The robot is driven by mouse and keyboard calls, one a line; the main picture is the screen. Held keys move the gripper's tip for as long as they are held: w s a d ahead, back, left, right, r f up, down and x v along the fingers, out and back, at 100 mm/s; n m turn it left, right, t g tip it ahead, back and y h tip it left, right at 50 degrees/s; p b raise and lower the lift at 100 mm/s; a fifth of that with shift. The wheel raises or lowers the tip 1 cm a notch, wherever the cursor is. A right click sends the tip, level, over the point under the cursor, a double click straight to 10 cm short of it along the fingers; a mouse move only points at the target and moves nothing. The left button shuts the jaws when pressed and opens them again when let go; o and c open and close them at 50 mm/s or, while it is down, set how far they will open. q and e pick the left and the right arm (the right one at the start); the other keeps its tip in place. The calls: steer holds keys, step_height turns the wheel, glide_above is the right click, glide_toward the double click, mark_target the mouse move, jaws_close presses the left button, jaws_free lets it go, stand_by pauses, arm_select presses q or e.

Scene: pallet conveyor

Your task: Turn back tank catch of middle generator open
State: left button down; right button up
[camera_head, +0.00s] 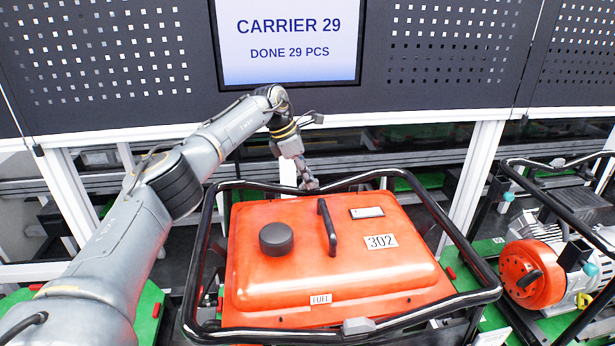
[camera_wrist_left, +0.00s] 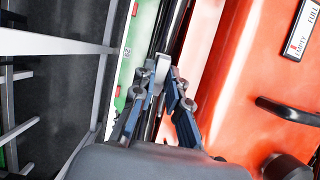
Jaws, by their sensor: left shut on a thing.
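The middle generator has an orange tank (camera_head: 320,240) with a black cap, a black handle and a 302 label, inside a black tube frame (camera_head: 462,240). My left gripper (camera_head: 309,184) reaches over from behind to the middle of the tank's back edge. In the left wrist view, its fingers (camera_wrist_left: 162,82) are shut on a small grey catch (camera_wrist_left: 163,64) beside the orange tank wall. The fingers hide much of the catch, so its exact turn is unclear. A second grey catch (camera_head: 357,326) sits at the tank's front edge. My right gripper is not in view.
A black frame tube runs close beside my left fingers. White posts (camera_head: 474,180) and a perforated panel with a screen (camera_head: 288,40) stand behind. Another generator (camera_head: 535,270) with an exposed engine stands at the right on a green pallet.

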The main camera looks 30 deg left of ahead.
arm_select(q)
steer(key=shift+r, duration=0.1)
steer(key=c, duration=1.3)
jaws_free()
steer(key=shift+c, duration=0.2)
steer(key=v, duration=1.2)
